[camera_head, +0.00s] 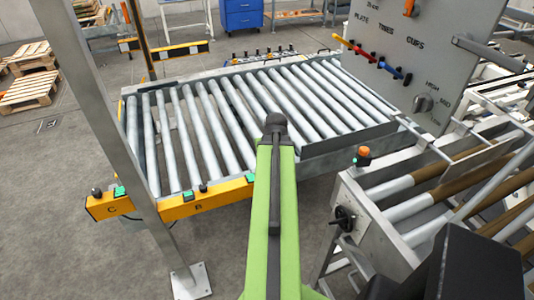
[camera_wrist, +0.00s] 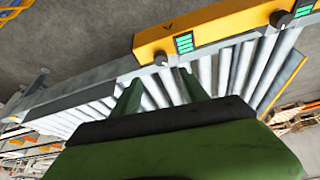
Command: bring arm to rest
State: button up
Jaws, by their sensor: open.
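My green arm (camera_head: 272,215) extends forward from the bottom middle of the head view, with its dark end in front of the roller conveyor (camera_head: 141,92). My gripper (camera_wrist: 160,82) shows in the wrist view as two green fingers standing apart over a dark palm. The gap between them is empty. Behind the fingers are the grey rollers (camera_wrist: 236,68) and a yellow panel (camera_wrist: 215,33) with green displays and black knobs. My gripper's fingers cannot be made out in the head view.
A grey post (camera_head: 107,130) stands left of my arm. At right are a second roller conveyor (camera_head: 405,211), an orange beacon (camera_head: 363,152) and a grey control board (camera_head: 425,55) with levers. Wooden pallets (camera_head: 30,85) lie far left.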

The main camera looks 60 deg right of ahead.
dwell(0.3)
jog(key=b+x, duration=1.1)
jog(key=x, duration=0.1)
jog(key=shift+w, duration=0.15)
jog(key=shift+r, duration=0.1)
